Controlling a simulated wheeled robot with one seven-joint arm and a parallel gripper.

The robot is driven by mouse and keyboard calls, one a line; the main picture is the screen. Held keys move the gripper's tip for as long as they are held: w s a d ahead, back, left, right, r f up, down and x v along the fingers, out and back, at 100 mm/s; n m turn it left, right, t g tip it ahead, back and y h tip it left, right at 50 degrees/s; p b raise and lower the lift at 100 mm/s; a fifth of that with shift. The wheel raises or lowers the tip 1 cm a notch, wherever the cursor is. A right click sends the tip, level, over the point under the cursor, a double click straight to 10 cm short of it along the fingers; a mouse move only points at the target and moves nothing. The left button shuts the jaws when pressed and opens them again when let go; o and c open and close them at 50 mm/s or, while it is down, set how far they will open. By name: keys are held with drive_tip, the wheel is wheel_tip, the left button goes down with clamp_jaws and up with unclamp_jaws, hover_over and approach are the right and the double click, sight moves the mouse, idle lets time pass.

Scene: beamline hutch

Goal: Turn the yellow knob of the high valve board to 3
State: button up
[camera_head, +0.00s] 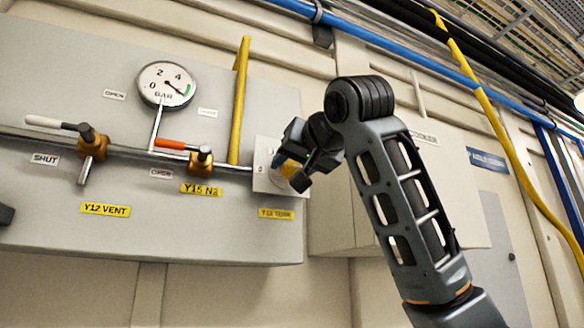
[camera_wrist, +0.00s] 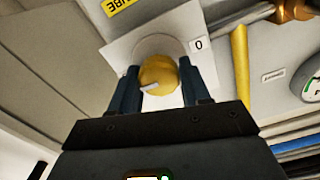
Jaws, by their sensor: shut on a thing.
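The grey valve board (camera_head: 130,228) fills the left of the head view. The yellow knob (camera_wrist: 158,73) sits on a pale square plate (camera_head: 262,182) at the board's right end, with a small white mark on its side. My gripper (camera_wrist: 160,84) has one finger on each side of the knob and is shut on it. In the head view my gripper (camera_head: 292,172) covers most of the knob. A "0" label (camera_wrist: 198,44) shows beside the knob in the wrist view; the 3 cannot be seen.
A pressure gauge (camera_head: 166,84), a white-handled valve (camera_head: 92,141) and an orange-handled valve (camera_head: 200,157) are on the board. An upright yellow pipe (camera_head: 239,100) stands close left of the knob. A pale cabinet (camera_head: 335,215) is at the right, with blue and yellow lines above.

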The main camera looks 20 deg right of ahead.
drive_tip(key=shift+r, duration=0.1)
drive_tip(key=o, duration=1)
drive_tip(key=shift+s, duration=0.1)
drive_tip(key=s+b, duration=0.2)
drive_tip(key=s, duration=0.5)
drive_tip(key=shift+s, duration=0.3)
